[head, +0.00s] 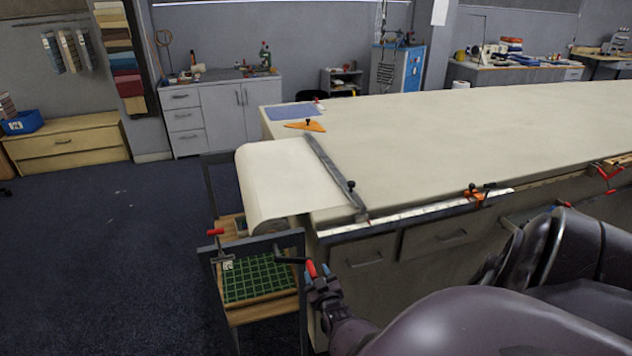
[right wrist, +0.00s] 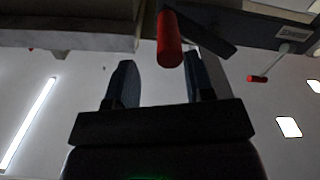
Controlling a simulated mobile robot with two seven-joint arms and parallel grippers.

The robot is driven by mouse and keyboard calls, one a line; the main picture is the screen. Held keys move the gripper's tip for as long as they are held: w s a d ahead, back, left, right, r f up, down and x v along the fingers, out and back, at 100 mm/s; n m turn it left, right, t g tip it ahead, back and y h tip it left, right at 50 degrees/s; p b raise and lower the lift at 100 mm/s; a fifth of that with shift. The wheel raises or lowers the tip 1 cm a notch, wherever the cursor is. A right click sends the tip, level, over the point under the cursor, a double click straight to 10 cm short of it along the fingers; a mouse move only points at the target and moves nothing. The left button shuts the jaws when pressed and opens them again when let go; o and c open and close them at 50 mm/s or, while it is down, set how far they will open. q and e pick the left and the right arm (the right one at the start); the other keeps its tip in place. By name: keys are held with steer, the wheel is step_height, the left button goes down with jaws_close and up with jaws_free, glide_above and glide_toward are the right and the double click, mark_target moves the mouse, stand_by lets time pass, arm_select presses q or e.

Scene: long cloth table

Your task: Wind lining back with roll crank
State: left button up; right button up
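The cream lining (head: 285,178) runs from the long table over its left end and curves down onto a roll in a dark metal stand (head: 303,245). The roll crank (head: 290,261) has a black arm and a red handle (head: 311,268) on the stand's near side. My right gripper (head: 325,283) is at this handle. In the right wrist view its two fingers (right wrist: 163,85) are apart. The red handle (right wrist: 169,40) shows in the space between them, near the tips and closer to the right finger, not clasped. My left gripper is not in view.
A metal bar (head: 335,175) lies across the lining at the table end. A second red-handled lever (head: 215,232) is on the stand's left. A green gridded mat (head: 258,279) lies on the stand's lower shelf. An orange clamp (head: 478,194) sits on the table's front edge. The floor left is clear.

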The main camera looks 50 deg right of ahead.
steer(key=v, duration=0.9)
steer(key=shift+s, duration=0.1)
